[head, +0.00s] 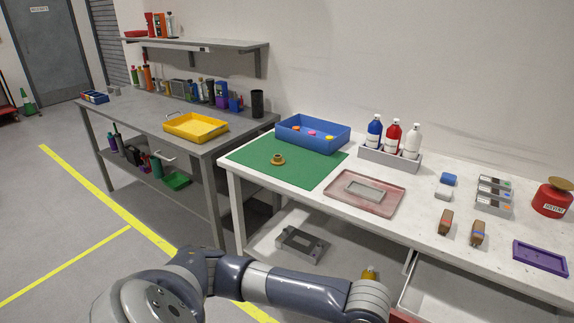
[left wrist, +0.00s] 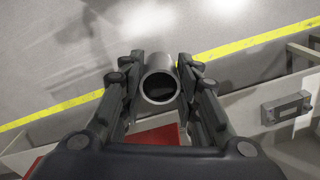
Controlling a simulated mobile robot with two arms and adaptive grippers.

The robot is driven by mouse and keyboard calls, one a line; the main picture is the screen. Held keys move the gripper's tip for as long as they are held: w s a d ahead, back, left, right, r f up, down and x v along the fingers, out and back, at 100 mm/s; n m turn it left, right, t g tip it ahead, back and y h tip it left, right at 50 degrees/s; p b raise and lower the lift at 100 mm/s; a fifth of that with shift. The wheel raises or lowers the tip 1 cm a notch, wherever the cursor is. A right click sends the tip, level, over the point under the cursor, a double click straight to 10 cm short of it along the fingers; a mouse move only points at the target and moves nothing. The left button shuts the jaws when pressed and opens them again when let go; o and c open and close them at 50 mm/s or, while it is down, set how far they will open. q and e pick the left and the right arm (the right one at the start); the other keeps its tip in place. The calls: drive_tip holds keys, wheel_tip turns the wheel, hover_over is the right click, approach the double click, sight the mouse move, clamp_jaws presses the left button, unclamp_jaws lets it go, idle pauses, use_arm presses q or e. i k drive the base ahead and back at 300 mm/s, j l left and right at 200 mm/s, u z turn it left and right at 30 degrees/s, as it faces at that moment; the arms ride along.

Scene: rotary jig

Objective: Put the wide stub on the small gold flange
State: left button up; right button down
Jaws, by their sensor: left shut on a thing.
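A small gold flange (head: 277,160) with a raised middle sits on the green mat (head: 248,163) at the left part of the white table. In the left wrist view, my left gripper (left wrist: 158,68) is shut on a grey, hollow round stub (left wrist: 159,63), with its open end facing the camera. The stub is held over the floor, beside the table frame and apart from the flange. In the head view my arm crosses the bottom, and the gripper and stub are out of frame. My right gripper is not in view.
A blue bin (head: 313,148) stands behind the mat. A reddish tray (head: 333,207) with a grey plate lies right of it. A bottle rack (head: 388,160), small blocks, a purple tray (head: 540,257) and a red can (head: 552,198) stand farther right. An open drawer (head: 450,300) juts out in front.

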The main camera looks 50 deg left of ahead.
sight(277, 155)
drive_tip(key=j, duration=1.55)
drive_tip(key=i, duration=0.05)
